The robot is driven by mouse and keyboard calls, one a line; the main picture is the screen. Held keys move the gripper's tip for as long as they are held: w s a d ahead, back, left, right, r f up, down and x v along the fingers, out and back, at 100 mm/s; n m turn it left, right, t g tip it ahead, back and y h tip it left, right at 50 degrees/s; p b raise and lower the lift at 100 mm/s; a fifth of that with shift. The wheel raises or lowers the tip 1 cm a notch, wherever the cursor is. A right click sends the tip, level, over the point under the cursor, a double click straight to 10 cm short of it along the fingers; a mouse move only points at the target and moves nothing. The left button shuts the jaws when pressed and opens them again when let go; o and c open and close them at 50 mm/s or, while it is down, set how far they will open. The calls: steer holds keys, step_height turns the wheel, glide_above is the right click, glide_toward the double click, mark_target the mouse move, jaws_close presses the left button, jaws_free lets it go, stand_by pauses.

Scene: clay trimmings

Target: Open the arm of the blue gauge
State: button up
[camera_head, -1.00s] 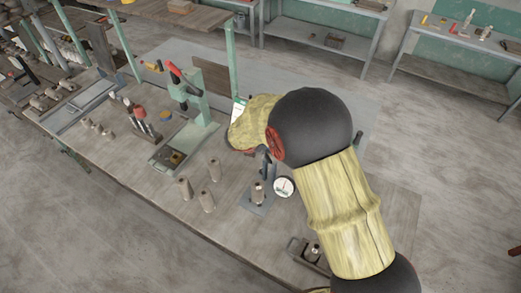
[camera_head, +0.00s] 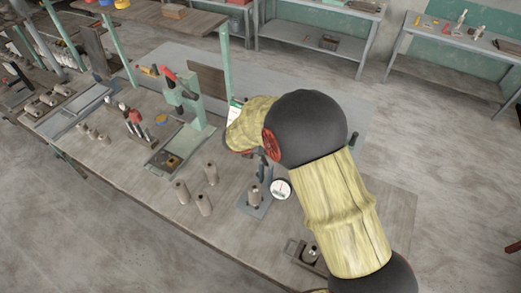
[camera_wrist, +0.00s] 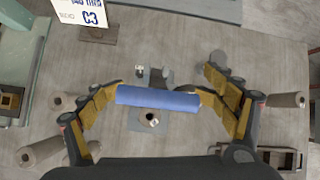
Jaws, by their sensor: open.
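The blue gauge stands on a grey base plate (camera_head: 245,207) on the bench, with a round white dial (camera_head: 281,189) at its right. A pale cylindrical piece (camera_head: 254,196) stands upright on the plate, and its top shows in the wrist view (camera_wrist: 149,119). In the wrist view a blue bar (camera_wrist: 158,98), which looks like the gauge's arm, lies crosswise between the fingers of my gripper (camera_wrist: 160,97). My gripper is open, with yellow pads on both sides of the bar. I cannot tell whether the pads touch it. In the head view my arm hides most of the gripper.
Several pale cylinders (camera_head: 204,204) stand left of the gauge. A green press (camera_head: 190,105) stands farther back. A card (camera_wrist: 80,10) stands at the wrist view's top left. A small metal fixture (camera_head: 308,254) sits near the front edge. Bare bench lies around the gauge.

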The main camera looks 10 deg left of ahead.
steer(key=shift+r, duration=0.1)
steer(key=shift+s+a+r, duration=0.15)
steer(key=shift+r, duration=0.1)
steer(key=v, duration=1.1)
steer(key=shift+s, duration=0.1)
